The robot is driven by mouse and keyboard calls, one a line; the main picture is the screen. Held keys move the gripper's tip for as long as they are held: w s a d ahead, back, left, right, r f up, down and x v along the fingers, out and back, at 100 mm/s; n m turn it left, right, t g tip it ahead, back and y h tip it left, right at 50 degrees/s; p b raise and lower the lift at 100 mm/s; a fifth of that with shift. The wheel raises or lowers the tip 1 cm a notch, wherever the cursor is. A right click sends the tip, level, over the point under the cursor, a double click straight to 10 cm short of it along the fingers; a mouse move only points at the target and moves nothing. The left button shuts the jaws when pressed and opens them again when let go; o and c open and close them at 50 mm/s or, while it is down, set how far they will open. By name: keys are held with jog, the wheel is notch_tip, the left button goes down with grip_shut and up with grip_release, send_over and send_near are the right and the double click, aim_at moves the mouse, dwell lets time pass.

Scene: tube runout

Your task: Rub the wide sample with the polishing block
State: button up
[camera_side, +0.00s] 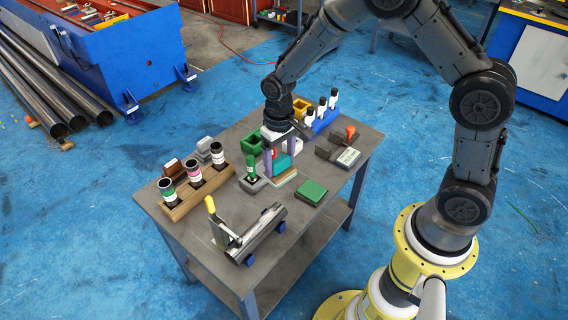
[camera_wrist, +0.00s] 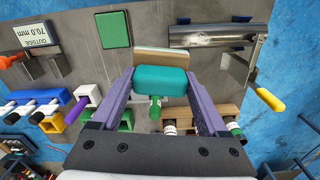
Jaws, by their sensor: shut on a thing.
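My gripper (camera_wrist: 160,84) has its two purple fingers shut on the ends of a teal block (camera_wrist: 161,80), which I take to be the polishing block. In the side view, my gripper (camera_side: 281,158) points down over the table with the teal block (camera_side: 282,164) low between the fingers. A flat tan plate (camera_wrist: 165,57) lies just beyond the block in the wrist view, partly covered by it. Whether block and plate touch is unclear. A shiny metal tube (camera_side: 262,231) rests on blue-ended supports at the table's front. No label shows which piece is the wide sample.
A green pad (camera_side: 311,192) lies right of the plate. A wooden rack (camera_side: 198,189) with dark bottles stands left, and a green-topped item (camera_side: 251,168) is close beside my gripper. A blue rack (camera_side: 322,120) is behind. A yellow-handled tool (camera_side: 211,205) stands by the tube.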

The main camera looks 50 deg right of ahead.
jog(key=s+a+n, duration=0.2)
jog(key=a, duration=0.9)
jog(key=shift+f, duration=3.95)
jog(key=shift+w+d, duration=0.1)
jog(key=shift+d, duration=0.3)
jog(key=shift+c, duration=0.8)
jog(key=shift+d+f, duration=0.15)
jog(key=shift+d, duration=2.85)
jog(key=shift+a, duration=3.55)
notch_tip(320, 180, up, 8)
jog(key=shift+d, duration=0.15)
jog(key=shift+d, duration=0.1)
